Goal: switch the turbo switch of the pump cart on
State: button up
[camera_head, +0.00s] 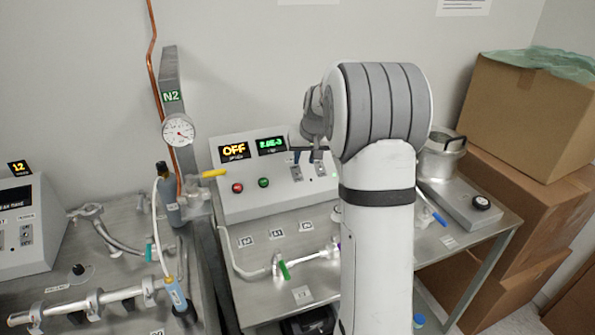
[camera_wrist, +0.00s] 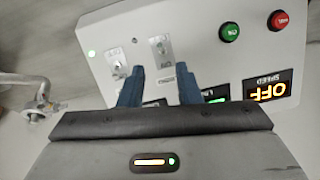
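The pump cart's control box (camera_head: 270,205) is a pale sloped panel with an orange display reading OFF (camera_head: 234,151). In the wrist view it appears upside down, with the display (camera_wrist: 270,92) labelled SPEED. Two small toggle switches sit side by side: one (camera_wrist: 160,48) nearer the buttons, the other (camera_wrist: 118,62) nearer a lit green lamp (camera_wrist: 92,53). I cannot read which is turbo, or their positions. My gripper (camera_wrist: 161,74) is open and empty, its two dark blue fingers apart just in front of the switches. In the head view its fingertips (camera_head: 307,160) are over the switch area; contact is unclear.
A red button (camera_wrist: 280,20) and a green button (camera_wrist: 229,32) are beside the switches. A gauge (camera_head: 178,131) on a post stands left of the box. Tubing and a valve with a green handle (camera_head: 284,269) lie in front. Cardboard boxes (camera_head: 525,115) are stacked at right.

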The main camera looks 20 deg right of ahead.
aim_at(300, 174)
jog(key=p+x, duration=0.1)
jog(key=x, duration=0.6)
jog(key=shift+a, duration=0.1)
jog(key=shift+c, duration=0.3)
grip_shut()
